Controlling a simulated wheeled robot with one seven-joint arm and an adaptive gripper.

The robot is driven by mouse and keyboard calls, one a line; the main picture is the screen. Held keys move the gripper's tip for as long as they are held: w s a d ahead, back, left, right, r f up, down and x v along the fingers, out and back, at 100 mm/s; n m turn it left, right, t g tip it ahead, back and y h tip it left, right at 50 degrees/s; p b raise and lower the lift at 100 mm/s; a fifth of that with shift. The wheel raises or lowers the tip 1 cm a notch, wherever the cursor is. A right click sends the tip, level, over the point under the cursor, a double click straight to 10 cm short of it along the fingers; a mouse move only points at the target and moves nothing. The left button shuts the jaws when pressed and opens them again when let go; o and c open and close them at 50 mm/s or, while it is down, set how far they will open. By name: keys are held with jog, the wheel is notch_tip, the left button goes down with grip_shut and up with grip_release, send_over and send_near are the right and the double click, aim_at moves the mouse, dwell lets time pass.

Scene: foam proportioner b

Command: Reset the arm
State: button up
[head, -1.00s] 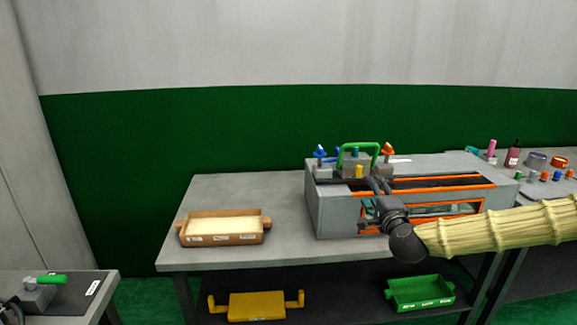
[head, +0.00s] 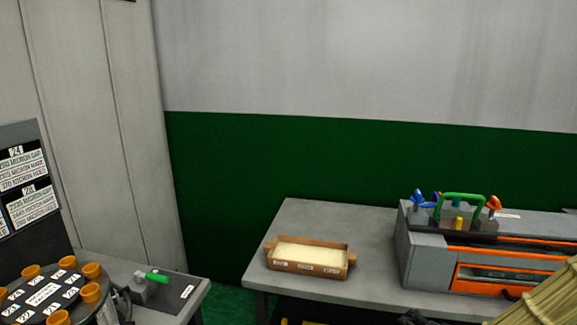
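My arm, in a pale yellow ribbed sleeve, enters the head view at the lower right corner, in front of the grey and orange machine (head: 425,262). A dark part shows at the bottom edge left of the sleeve, but I cannot make out the fingers there. The machine stands on the grey table (head: 375,225) and carries a green handle (head: 462,197), with blue and orange levers beside it. A brown tray (head: 308,268) with a cream filling sits on the table to the left of the machine, apart from it.
A dark sign board (head: 28,190) stands behind. The tabletop between tray and machine is clear.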

jog(key=s+a+f+n+g+p, duration=0.3)
jog(key=s+a+f+n+g, duration=0.3)
jog(key=s+f, duration=0.65)
jog(key=s+a+f+n+g+p, duration=0.1)
jog(key=s+a+f+n+g, duration=0.1)
jog(key=s, duration=0.9)
jog(key=s+a+f+n+g+p, duration=0.1)
jog(key=s+a+f+n+g, duration=0.1)
jog(key=s, duration=0.9)
notch_tip(320, 180, down, 2)
jog(key=shift+a+f+n+g, duration=0.15)
jog(key=shift+a+n+g, duration=0.15)
jog(key=shift+a+g, duration=0.3)
